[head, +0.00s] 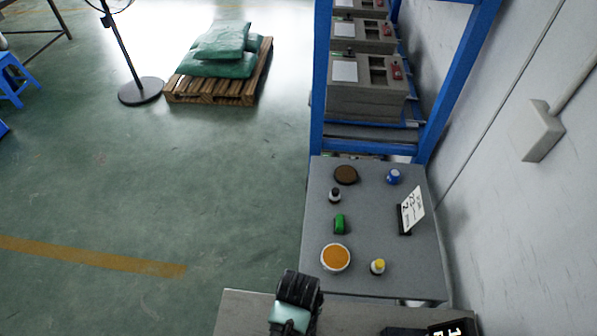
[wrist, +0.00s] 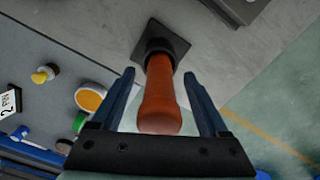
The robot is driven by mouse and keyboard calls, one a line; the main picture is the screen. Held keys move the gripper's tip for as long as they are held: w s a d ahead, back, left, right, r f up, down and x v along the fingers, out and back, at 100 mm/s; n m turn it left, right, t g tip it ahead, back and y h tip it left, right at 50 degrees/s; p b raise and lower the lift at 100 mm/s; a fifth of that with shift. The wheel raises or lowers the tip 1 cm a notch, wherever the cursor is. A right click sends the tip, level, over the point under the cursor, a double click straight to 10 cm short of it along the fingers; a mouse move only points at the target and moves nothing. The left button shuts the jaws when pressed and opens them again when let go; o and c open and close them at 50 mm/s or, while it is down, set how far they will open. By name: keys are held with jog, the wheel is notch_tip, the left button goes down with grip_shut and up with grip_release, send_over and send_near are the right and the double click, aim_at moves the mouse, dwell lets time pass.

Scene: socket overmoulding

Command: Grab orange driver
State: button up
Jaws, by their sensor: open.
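The orange driver (wrist: 160,102) shows its reddish-orange handle in the wrist view, rising from a dark square base (wrist: 161,42) on a grey surface. My gripper (wrist: 159,77) is open, with one blue-grey finger on each side of the handle. Gaps show between the handle and both fingers, so nothing is clamped. The handle's near end lies close to the black palm bar. In the head view, black and pale green parts of my arm (head: 296,300) show at the bottom, and the driver cannot be made out there.
A grey table (head: 318,190) beyond holds an orange-filled dish (head: 335,258), a yellow-capped bottle (head: 378,267), a green item (head: 340,224), a sign (head: 412,209) and other small things. A blue rack (head: 320,80) stands behind; a wall (head: 520,220) is at right. Left floor is mostly clear.

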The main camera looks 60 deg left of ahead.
jog(key=shift+c, duration=0.3)
grip_shut()
dwell(0.3)
